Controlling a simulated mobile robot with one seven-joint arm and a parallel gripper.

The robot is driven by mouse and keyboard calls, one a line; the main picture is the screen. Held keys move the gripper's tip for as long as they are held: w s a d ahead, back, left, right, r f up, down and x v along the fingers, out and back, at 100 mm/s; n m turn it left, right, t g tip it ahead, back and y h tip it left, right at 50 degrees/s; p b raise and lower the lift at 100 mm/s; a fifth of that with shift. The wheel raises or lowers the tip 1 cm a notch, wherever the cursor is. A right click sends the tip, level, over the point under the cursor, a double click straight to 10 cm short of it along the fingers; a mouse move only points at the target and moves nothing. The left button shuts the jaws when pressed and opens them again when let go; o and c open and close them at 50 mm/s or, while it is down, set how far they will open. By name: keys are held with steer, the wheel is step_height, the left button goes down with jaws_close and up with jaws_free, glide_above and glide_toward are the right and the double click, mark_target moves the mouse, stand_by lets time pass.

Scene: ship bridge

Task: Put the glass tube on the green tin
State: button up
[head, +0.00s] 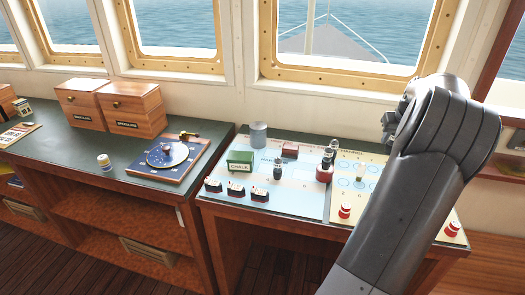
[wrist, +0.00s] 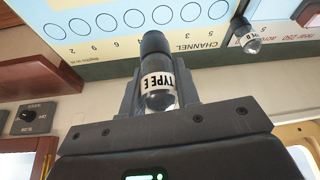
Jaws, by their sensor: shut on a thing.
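My gripper (wrist: 157,92) is shut on a glass tube (wrist: 159,100) with a dark cap and a white label reading "TYPE E". The tube sits between the two fingers, its dark end pointing away from the palm. In the head view my gripper (head: 388,122) is at the right, above the back of the chart table and partly hidden by my arm; the held tube cannot be made out there. The green tin (head: 240,161), labelled "CHALK", stands on the left part of the chart table, well left of my gripper.
A grey cylinder (head: 258,134) stands behind the tin. Several small ship models (head: 236,191) line up before it. A dark-topped piece (head: 277,169) and a red object (head: 324,172) stand to its right. Another labelled tube (wrist: 249,40) shows in the wrist view.

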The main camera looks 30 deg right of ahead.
steer(key=w+a+r+n+y, duration=0.25)
steer(key=w+a+n, duration=0.25)
steer(key=w+a, duration=1)
steer(key=n, duration=0.4)
glide_above(239, 155)
steer(key=shift+t+y, duration=0.4)
steer(key=shift+y, duration=0.05)
step_height(239, 155, down, 4)
steer(key=shift+f, duration=2)
steer(key=shift+f, duration=0.1)
steer(key=o, duration=1)
steer(key=shift+c, duration=0.2)
